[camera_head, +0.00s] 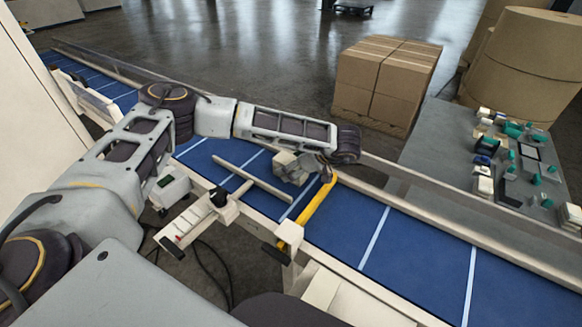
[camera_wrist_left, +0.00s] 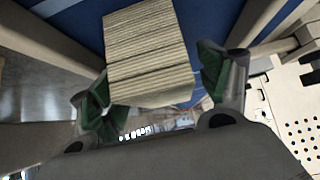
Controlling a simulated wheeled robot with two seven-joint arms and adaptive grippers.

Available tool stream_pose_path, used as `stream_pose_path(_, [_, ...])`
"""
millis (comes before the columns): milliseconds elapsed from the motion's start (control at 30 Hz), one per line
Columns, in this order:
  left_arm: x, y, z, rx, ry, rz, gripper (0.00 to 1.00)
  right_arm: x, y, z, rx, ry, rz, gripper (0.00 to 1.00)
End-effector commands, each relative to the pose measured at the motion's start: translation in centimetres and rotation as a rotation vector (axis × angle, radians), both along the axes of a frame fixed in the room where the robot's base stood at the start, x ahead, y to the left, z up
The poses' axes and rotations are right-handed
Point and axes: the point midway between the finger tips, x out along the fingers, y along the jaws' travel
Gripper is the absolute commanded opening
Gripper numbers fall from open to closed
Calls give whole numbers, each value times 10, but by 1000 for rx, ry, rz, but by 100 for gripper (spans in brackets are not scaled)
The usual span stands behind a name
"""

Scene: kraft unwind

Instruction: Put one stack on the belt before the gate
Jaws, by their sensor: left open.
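The stack (camera_wrist_left: 150,55), a block of pale ridged sheets, lies on the blue belt (camera_wrist_left: 85,25) in the left wrist view. My left gripper (camera_wrist_left: 158,88) is open, its two green-padded fingers on either side of the stack's near end, with a gap visible on the right. In the head view the left gripper (camera_head: 316,168) hangs over the belt (camera_head: 345,228), close to a small greyish block (camera_head: 290,168) that looks like the stack. The yellow gate bar (camera_head: 318,202) crosses the belt just right of it. My right gripper is not in view.
A pale bar (camera_head: 253,180) reaches over the belt left of the gate. Metal side rails (camera_head: 440,205) edge the belt. Cartons (camera_head: 385,75) stand behind it, and a grey table (camera_head: 440,140) with small parts is at the right. The belt right of the gate is clear.

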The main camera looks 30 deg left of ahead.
Motion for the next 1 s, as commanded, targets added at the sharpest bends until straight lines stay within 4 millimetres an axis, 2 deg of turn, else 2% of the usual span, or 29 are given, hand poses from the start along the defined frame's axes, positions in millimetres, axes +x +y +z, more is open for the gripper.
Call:
stream_pose_path(367, [-5, -37, 35, -1, -1, -3, 77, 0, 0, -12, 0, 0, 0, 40])
stream_pose_path(1000, [-10, -74, 74, 0, 0, -1, 77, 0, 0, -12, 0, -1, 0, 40])
